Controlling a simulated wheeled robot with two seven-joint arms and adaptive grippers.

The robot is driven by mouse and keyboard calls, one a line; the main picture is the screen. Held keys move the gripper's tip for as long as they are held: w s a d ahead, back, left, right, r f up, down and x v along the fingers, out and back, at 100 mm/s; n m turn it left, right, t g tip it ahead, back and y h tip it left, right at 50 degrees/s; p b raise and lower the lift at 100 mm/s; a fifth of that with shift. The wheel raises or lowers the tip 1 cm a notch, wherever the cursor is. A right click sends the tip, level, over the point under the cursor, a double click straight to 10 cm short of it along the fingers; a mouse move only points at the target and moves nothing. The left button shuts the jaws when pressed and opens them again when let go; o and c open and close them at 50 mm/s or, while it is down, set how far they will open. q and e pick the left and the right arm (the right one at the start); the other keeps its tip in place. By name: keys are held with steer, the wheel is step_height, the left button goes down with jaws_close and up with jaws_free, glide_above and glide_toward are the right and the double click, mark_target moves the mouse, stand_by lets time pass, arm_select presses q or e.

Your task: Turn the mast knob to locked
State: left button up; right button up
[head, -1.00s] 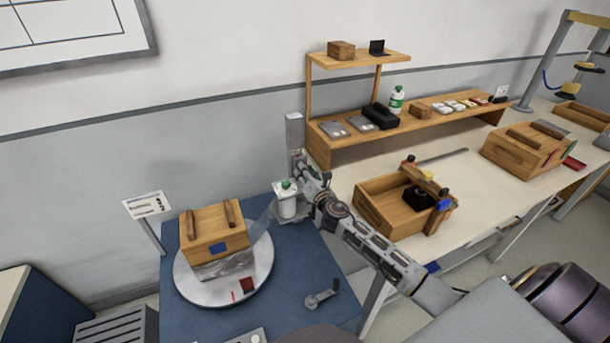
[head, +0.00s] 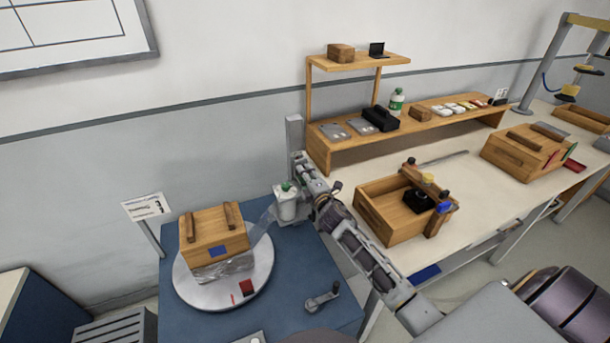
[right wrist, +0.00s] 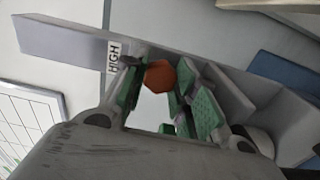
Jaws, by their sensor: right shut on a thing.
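The mast knob (right wrist: 160,76) is an orange-brown, many-sided knob in the right wrist view. It sits between the green finger pads of my right gripper (right wrist: 155,88), which is shut on it. A "HIGH" label (right wrist: 114,56) is beside it on the grey mast (right wrist: 65,42). In the head view the mast (head: 294,134) stands upright behind the blue machine base, and my right gripper (head: 299,163) is at it. The knob is hidden there, and I cannot read its setting. My left gripper is not in view.
A white film carriage (head: 286,205) with a green top is just below my right gripper. Film runs from it to a wooden box (head: 213,238) on the round turntable (head: 207,293). A crank (head: 322,297) lies at front. The workbench (head: 470,185) with an open crate (head: 385,220) is at right.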

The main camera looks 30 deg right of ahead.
steer(key=m, duration=0.2)
steer(key=shift+m+p, duration=0.35)
steer(key=shift+m, duration=0.05)
steer(key=shift+m+p, duration=0.3)
steer(key=shift+m, duration=0.8)
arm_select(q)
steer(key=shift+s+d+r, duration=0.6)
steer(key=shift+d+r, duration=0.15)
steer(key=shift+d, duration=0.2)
arm_select(e)
steer(key=shift+m, duration=0.4)
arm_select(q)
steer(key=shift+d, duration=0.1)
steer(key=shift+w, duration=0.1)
arm_select(e)
steer(key=o, duration=1)
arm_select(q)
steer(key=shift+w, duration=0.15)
arm_select(e)
steer(key=shift+s, duration=0.2)
